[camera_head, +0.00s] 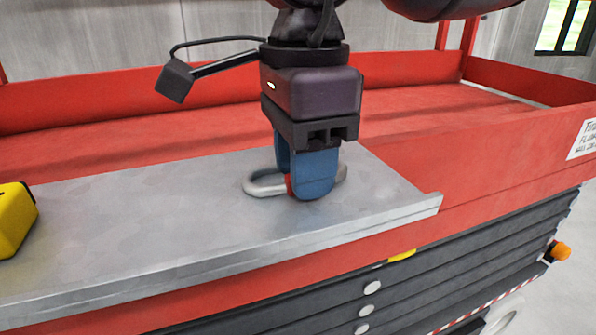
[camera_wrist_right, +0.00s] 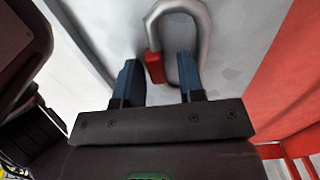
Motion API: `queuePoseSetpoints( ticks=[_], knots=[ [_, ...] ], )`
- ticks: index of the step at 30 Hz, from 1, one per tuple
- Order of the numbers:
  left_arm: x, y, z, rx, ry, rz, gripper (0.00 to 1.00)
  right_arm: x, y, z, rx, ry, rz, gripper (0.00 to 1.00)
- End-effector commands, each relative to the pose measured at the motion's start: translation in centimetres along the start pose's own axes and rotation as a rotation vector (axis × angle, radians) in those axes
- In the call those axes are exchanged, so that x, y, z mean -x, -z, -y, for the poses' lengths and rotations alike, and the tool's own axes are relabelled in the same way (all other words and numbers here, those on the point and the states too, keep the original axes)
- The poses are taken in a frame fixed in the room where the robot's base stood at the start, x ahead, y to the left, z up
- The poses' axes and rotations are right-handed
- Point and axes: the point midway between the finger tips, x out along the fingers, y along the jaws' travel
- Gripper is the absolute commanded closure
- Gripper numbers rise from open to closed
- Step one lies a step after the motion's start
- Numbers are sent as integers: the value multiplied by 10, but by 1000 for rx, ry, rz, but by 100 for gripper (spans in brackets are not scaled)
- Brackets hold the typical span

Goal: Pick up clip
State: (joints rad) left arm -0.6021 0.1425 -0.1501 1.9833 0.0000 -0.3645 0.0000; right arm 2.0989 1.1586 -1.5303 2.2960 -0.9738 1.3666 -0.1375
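The clip (camera_head: 262,186) is a silver-grey carabiner-like ring with a red part. It lies on the grey metal plank, partly hidden behind my right gripper's fingers. My right gripper (camera_head: 298,184) points down over it, with its blue fingertips close to the plank. In the right wrist view the clip (camera_wrist_right: 203,40) lies at the fingertips. Its red part (camera_wrist_right: 155,67) shows between the two fingers, which stand apart with a gap on either side of it. My left gripper is not in view.
The metal plank (camera_head: 140,225) lies across the red lift platform (camera_head: 480,135). A yellow object (camera_head: 14,220) stands on the plank at the far left. The plank between it and the clip is clear. Red rails rise behind.

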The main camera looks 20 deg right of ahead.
Motion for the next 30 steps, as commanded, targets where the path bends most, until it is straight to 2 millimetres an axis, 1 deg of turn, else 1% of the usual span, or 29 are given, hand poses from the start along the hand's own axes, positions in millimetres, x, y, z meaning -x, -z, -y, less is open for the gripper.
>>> queuePoseSetpoints(
  ticks=[1, 6, 7, 14, 17, 20, 23, 26, 30],
  knots=[
    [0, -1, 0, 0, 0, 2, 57, 0, 0, 0, 0, 0, 0, 71],
    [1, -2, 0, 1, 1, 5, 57, 0, 0, 0, 0, 0, 0, 97],
    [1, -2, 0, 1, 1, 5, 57, 0, 0, 0, 0, 0, 0, 100],
    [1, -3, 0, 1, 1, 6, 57, 1, 0, 0, 0, 0, 0, 100],
    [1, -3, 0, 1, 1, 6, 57, 5, 0, 0, 0, 1, 2, 100],
    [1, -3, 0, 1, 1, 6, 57, 15, 0, 0, -2, 2, 2, 100],
    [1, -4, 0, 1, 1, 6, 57, 33, 0, 0, -1, 2, 4, 100],
    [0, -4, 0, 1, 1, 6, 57, 56, -1, 0, -1, 3, 4, 100],
    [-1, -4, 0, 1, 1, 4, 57, 94, -1, -1, 0, 2, 5, 100]
  ],
)
